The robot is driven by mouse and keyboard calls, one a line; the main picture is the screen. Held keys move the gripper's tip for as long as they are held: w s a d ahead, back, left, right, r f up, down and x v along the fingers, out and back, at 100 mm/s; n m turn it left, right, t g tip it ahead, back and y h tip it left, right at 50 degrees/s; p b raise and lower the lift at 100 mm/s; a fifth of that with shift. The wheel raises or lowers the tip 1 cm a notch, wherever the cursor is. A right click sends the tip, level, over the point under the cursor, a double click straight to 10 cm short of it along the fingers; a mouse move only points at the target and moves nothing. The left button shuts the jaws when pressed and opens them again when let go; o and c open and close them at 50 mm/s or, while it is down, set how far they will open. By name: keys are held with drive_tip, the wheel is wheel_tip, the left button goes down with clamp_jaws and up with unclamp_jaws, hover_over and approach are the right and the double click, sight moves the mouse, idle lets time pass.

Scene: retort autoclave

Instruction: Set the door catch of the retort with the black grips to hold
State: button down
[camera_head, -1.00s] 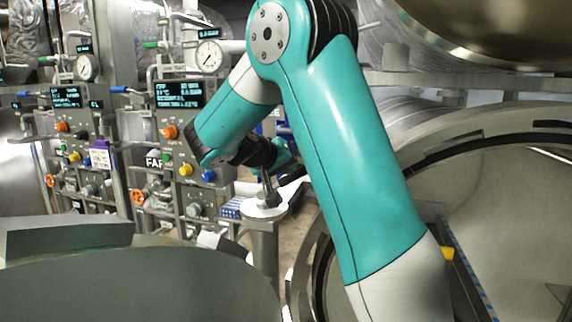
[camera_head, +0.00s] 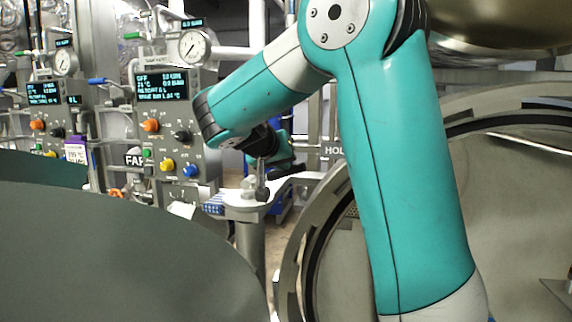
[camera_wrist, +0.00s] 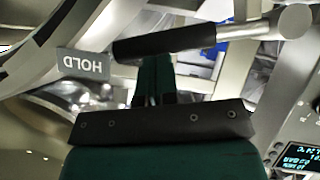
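The door catch lever is a metal rod with a black grip (camera_head: 285,172), on a post beside the round retort door opening in the head view. In the wrist view, its black grip (camera_wrist: 165,42) lies across the top, with its metal rod running right to a round end. A grey HOLD label (camera_wrist: 83,65) appears upside down just left of the grip; it also shows right of the lever in the head view (camera_head: 333,151). My gripper (camera_head: 284,152) is close by the grip. In the wrist view, my gripper (camera_wrist: 153,82) reaches up to the grip; contact and finger opening are unclear.
A control panel (camera_head: 163,128) with a lit display, coloured knobs and a pressure gauge (camera_head: 193,46) stands left of my arm. A second similar panel (camera_head: 45,120) is farther left. The round door rim (camera_head: 295,250) is at the right. A large grey curved surface (camera_head: 110,260) fills the lower left.

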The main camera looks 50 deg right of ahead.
drive_tip(key=w+d+r+p+v, duration=0.1)
drive_tip(key=r+v, duration=0.1)
drive_tip(key=v, duration=1.1)
drive_tip(key=shift+w, duration=0.3)
